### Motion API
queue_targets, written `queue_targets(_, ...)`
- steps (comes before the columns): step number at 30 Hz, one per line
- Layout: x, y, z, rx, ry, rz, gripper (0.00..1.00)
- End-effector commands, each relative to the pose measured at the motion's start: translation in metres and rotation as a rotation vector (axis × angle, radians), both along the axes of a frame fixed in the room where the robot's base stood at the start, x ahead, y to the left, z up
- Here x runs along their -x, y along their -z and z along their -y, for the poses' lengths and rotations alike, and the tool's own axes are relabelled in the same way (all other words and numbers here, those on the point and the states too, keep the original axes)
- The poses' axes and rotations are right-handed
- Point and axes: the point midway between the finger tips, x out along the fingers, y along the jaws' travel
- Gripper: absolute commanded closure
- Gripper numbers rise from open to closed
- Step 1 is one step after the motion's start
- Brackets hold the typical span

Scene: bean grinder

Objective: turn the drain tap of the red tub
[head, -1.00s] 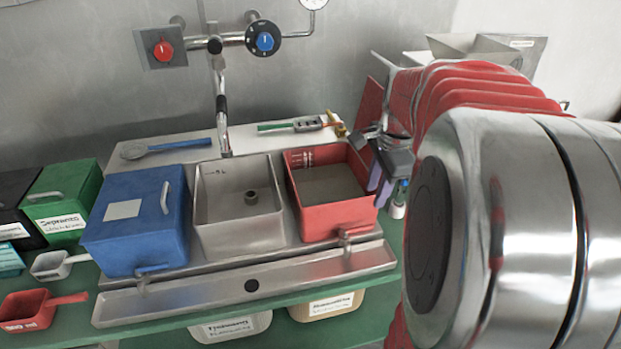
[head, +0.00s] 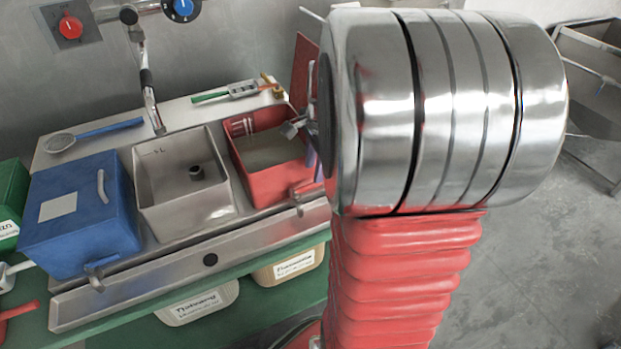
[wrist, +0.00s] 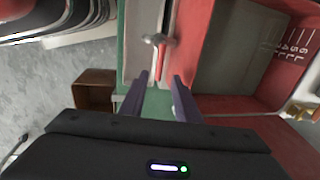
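The red tub (head: 272,184) stands at the right end of the sink unit, with grey-brown contents inside. Its drain tap (head: 299,193) is on the front wall, low down. In the wrist view the tap's metal body (wrist: 156,40) and red handle (wrist: 163,62) lie just beyond my fingertips, and the red tub (wrist: 197,30) is to the right. My gripper (wrist: 160,80) is open, its two purple fingers apart with nothing between them. In the head view my arm hides most of the gripper.
A steel basin (head: 187,215) and a lidded blue tub (head: 80,235) stand left of the red tub. A steel trough (head: 210,258) runs below the taps. A labelled bin (head: 292,264) is under the counter. In the wrist view a brown box (wrist: 93,90) is at left.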

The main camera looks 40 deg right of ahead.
Motion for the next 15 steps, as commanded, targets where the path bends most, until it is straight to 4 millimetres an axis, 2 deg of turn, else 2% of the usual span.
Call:
queue_targets(7, -0.007, 0.038, 0.002, -0.003, 0.001, -0.002, 0.71)
queue_targets(15, -0.01, 0.056, 0.003, 0.0, 0.001, -0.001, 0.71)
